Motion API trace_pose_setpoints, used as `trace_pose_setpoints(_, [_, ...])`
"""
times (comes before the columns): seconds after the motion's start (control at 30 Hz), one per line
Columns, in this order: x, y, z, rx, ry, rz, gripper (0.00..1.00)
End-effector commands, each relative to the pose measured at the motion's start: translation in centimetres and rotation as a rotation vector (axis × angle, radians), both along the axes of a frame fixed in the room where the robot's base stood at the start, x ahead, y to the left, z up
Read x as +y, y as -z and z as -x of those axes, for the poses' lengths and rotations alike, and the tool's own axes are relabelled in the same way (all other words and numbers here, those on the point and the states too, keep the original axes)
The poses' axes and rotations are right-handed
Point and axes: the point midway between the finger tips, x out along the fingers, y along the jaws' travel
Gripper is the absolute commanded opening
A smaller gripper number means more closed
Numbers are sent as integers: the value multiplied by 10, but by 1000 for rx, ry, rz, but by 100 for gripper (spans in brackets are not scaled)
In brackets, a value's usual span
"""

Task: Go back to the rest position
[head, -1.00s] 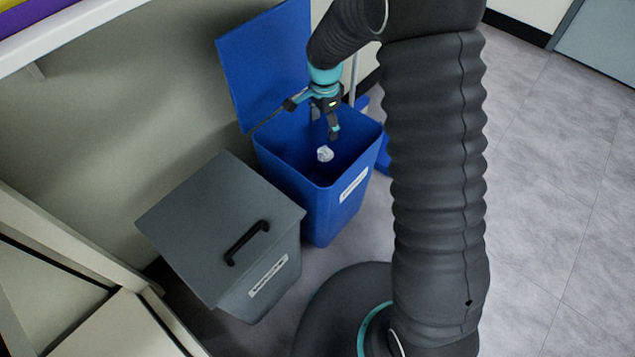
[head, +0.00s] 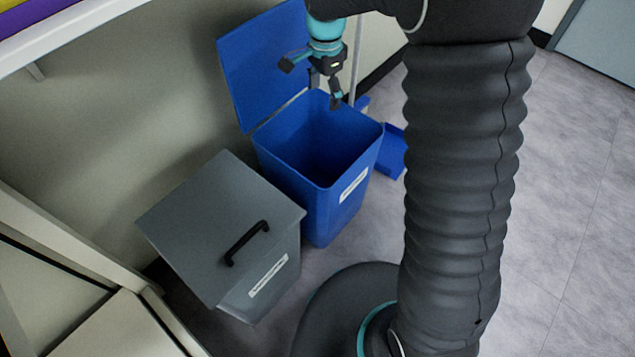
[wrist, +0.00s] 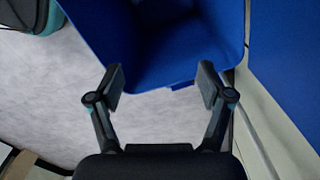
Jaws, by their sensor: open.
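My gripper (head: 324,88) is open and empty above the back part of the open blue bin (head: 312,208) in the head view. In the wrist view my gripper (wrist: 162,88) shows its two fingers spread wide, with nothing between them. The blue bin (wrist: 178,62) lies beyond the fingertips there, its dark inside partly in view. The bottom of the bin is too dark to make out.
The blue lid (head: 262,65) stands raised against the wall. A grey bin (head: 220,235) with a black handle, lid closed, stands at the left. A blue dustpan-like item (head: 392,152) lies behind the blue bin. The floor (head: 570,180) at the right is clear.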

Motion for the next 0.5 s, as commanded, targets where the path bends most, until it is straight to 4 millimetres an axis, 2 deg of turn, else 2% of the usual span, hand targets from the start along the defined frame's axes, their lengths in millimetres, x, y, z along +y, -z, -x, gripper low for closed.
trace_pose_setpoints(0.13, [0,-10,0,0,0,0,79])
trace_pose_setpoints(0.5, [0,-11,0,1,0,1,79])
